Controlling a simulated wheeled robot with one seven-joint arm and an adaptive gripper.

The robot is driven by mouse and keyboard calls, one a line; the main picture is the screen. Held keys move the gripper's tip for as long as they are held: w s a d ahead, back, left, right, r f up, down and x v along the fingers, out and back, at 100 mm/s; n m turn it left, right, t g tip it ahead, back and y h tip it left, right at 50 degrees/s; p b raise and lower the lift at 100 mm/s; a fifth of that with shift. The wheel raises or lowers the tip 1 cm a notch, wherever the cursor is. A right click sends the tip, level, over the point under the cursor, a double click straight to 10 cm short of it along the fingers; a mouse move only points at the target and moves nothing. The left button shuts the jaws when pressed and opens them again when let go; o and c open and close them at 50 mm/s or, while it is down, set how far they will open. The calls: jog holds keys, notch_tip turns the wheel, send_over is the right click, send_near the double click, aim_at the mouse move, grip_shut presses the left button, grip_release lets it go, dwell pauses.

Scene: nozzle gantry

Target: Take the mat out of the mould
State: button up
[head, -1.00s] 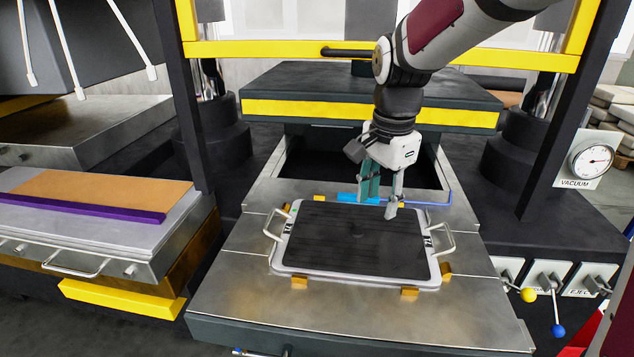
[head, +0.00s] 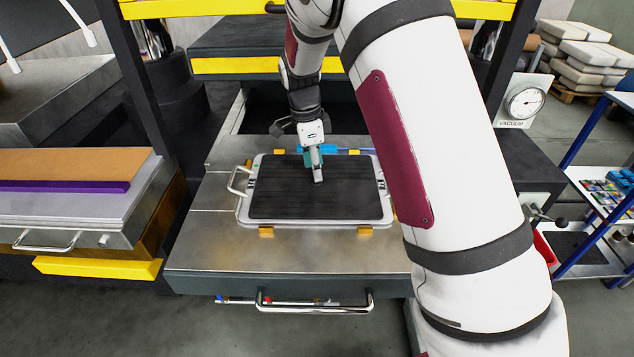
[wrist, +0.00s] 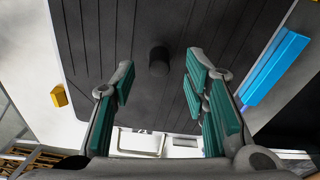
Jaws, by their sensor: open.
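The mat (head: 285,203) is dark and ribbed and lies flat inside the pale rim of the mould (head: 312,224) on the metal platen. In the wrist view the mat (wrist: 105,35) fills most of the picture, with a short black knob (wrist: 158,62) standing up from it. My gripper (head: 318,180) is over the middle of the mat and hides the knob in the head view. In the wrist view my open gripper (wrist: 160,75) has its fingers on either side of the knob's line, apart from it. I cannot tell the height of the fingertips over the mat.
A blue bar (wrist: 276,66) lies behind the mould. Yellow blocks (head: 266,231) sit around the mould's edge. A wire handle (head: 238,180) is at its left. A side table with a purple strip (head: 65,187) stands left. My arm covers the right side.

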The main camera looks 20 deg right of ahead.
jog(key=shift+d+f, duration=0.15)
jog(key=shift+f, duration=1.2)
jog(key=shift+c, duration=0.5)
grip_shut()
jog(key=shift+r, duration=0.2)
